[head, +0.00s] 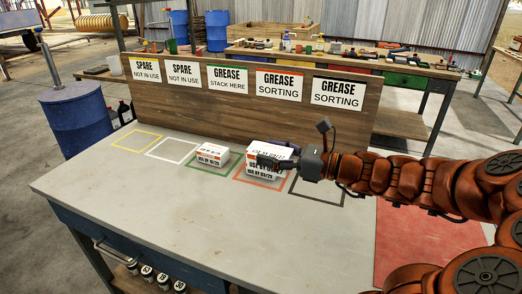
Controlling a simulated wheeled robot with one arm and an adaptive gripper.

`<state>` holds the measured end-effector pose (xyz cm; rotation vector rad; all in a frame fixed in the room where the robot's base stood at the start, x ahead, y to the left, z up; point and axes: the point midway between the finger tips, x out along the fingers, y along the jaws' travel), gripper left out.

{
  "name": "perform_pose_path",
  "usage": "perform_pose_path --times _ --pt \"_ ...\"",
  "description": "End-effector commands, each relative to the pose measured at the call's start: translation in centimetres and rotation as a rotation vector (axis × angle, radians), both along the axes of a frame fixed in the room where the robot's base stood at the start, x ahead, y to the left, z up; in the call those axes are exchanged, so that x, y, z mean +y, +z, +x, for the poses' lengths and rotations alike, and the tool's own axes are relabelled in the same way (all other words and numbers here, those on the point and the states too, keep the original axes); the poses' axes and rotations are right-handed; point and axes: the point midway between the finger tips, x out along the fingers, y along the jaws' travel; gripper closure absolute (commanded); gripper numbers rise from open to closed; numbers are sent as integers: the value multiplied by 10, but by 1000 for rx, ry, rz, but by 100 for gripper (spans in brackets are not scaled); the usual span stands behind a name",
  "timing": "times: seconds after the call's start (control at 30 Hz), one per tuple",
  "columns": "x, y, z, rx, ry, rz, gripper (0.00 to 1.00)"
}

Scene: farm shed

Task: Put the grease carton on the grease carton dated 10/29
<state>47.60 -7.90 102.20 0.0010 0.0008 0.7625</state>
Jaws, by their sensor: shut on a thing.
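A white grease carton with an orange stripe, apparently dated 10/29 (210,156), lies inside the green outline (190,166) below the "GREASE STACK HERE" sign. To its right, white cartons (264,172) are stacked inside the red outline (240,179). The lower label seems to read 03/29; the upper dates are partly hidden by my gripper. My gripper (270,161) reaches in from the right at the upper part of this stack and is shut on the upper carton (262,150). I cannot tell whether that carton is lifted off the one below.
Yellow (118,145) and white (153,151) outlines on the table are empty. A dark outline (340,204) right of the stack looks empty under my arm. A wooden sign board (200,107) stands behind. The table front (150,205) is clear.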

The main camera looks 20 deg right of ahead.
Motion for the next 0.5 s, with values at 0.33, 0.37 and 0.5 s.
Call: perform_pose_path --times 0.33,0.37,0.5 --pt "-1 0 3 -1 0 -1 75" --pt "-2 0 4 -1 0 -1 75" --pt "-6 -2 20 -1 1 -1 75"
